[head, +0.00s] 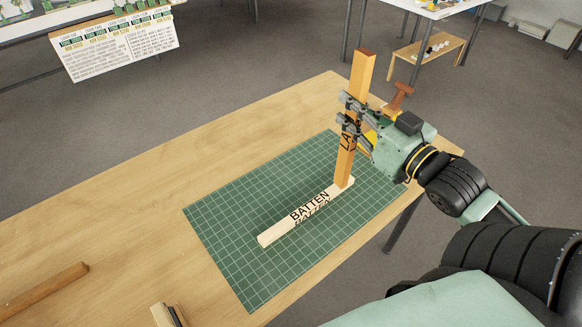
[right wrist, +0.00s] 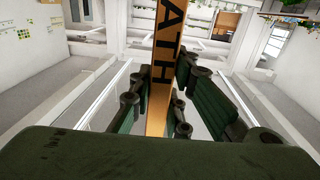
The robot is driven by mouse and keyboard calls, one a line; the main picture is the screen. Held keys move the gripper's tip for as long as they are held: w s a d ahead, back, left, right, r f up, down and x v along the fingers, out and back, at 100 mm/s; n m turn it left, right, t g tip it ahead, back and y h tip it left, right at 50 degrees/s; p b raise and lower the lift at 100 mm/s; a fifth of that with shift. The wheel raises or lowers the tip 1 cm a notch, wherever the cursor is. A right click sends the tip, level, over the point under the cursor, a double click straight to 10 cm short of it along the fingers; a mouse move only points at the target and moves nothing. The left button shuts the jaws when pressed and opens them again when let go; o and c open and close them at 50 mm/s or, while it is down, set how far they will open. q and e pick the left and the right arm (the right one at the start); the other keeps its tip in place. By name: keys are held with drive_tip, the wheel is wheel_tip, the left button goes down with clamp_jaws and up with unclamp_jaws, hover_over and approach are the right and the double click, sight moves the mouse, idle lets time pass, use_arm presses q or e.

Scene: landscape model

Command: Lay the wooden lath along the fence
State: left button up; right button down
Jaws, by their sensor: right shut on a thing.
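The wooden lath (head: 359,76), an orange-brown bar with dark lettering, stands nearly upright in the head view. My right gripper (head: 347,110) is shut on it around its middle. In the right wrist view the lath (right wrist: 171,35) runs between the fingers (right wrist: 157,105). A pale bar marked BATTEN (head: 300,212) lies diagonally on the green cutting mat (head: 235,235). The lath's lower end appears at the batten's far right end; I cannot tell whether they touch. Nothing in view is labelled a fence. My left gripper is out of view.
The mat lies on a wooden table (head: 130,225). A brown rod (head: 45,290) lies at the left and a small block (head: 163,316) at the front edge. A reddish-brown object (head: 398,97) shows behind my right gripper. The mat left of the batten is clear.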

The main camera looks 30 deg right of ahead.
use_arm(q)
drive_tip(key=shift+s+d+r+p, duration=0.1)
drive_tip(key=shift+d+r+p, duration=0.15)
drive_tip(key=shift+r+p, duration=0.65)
use_arm(e)
drive_tip(key=w+a+f, duration=0.7)
drive_tip(key=w+f, duration=0.1)
drive_tip(key=f, duration=0.2)
drive_tip(key=shift+f, duration=0.25)
drive_tip(key=shift+f, duration=0.1)
drive_tip(key=c, duration=1.7)
unclamp_jaws()
drive_tip(key=shift+o, duration=0.2)
